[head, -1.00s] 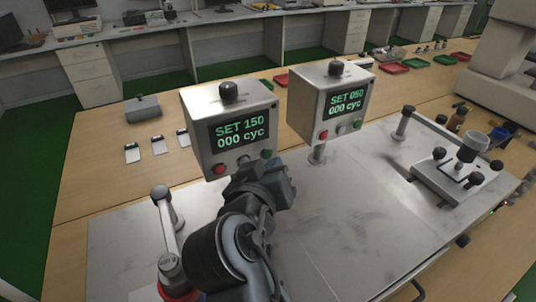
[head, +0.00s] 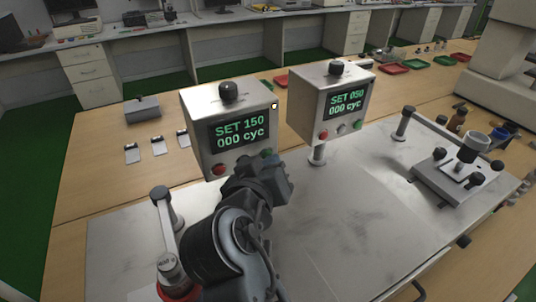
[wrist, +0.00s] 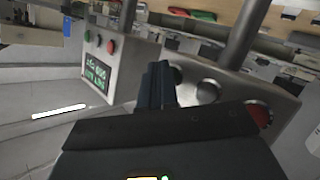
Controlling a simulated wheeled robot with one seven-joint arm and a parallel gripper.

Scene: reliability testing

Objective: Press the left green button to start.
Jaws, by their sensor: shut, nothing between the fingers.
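The left control box (head: 232,125) has a screen (head: 239,130) reading "SET 150 000 cyc" and a red button (head: 219,169) at lower left. Its green button (head: 267,152) at lower right is mostly hidden by my gripper (head: 272,170). My gripper is right in front of the box's lower right corner. In the wrist view, which is turned over, the shut fingers (wrist: 158,68) reach up beside the box's buttons. The silver knob (wrist: 208,90) and red button (wrist: 258,113) lie to their right. Whether the fingertips touch the green button cannot be told.
A second box (head: 330,105) stands to the right, reading "SET 050 000 cyc", with red, grey and green buttons. A metal plate (head: 340,215) covers the bench. A fixture with knobs (head: 458,178) stands at right. Dark knobs top both boxes.

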